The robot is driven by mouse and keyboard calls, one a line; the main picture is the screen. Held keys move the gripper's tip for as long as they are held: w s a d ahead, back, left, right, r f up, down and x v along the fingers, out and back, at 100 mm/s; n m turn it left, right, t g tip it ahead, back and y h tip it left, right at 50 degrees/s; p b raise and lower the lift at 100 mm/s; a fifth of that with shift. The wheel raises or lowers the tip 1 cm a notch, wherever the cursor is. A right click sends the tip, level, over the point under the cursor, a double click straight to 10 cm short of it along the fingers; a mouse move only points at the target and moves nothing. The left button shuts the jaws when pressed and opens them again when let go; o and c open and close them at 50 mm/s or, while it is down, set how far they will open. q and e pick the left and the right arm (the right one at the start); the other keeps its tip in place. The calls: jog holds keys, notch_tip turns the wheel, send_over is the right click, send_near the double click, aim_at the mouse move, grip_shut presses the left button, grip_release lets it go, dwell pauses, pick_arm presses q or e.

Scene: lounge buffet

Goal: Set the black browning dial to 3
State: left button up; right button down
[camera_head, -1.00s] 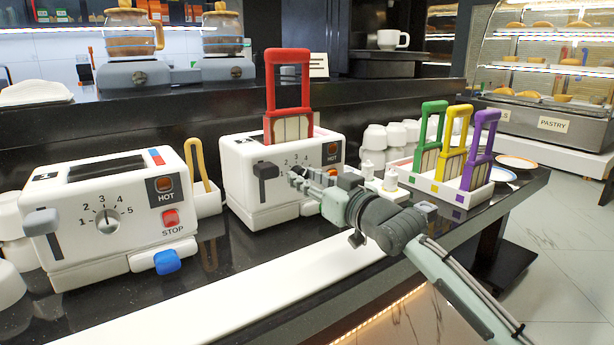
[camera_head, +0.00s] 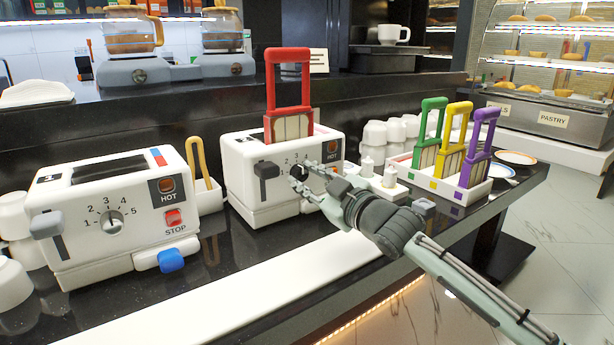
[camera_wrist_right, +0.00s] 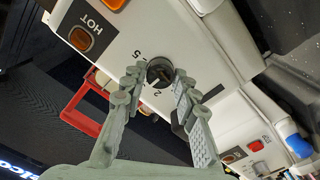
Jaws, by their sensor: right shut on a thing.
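The black browning dial (camera_head: 298,172) is on the front of the right white toaster (camera_head: 240,180), with printed numbers around it. In the right wrist view the dial (camera_wrist_right: 160,72) sits between the fingertips of my right gripper (camera_wrist_right: 158,82), which is shut on it. In the head view my right gripper (camera_head: 309,175) reaches the dial from the right, its fingers covering part of the scale. I cannot tell which number the dial points to. The toaster's black lever (camera_head: 266,170) is left of the dial. My left gripper is not in view.
A red-handled rack (camera_head: 288,85) stands in the right toaster's top. Left is another toaster (camera_head: 100,180) with a grey dial (camera_head: 111,222). Shakers (camera_head: 390,177) and a tray of coloured racks (camera_head: 408,173) stand to the right. A white strip (camera_head: 220,290) runs along the front.

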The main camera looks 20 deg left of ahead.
dwell(0.4)
jog(key=c, duration=1.2)
grip_release()
jog(key=shift+d, duration=0.1)
jog(key=v, duration=1.2)
jog(key=shift+s, duration=0.1)
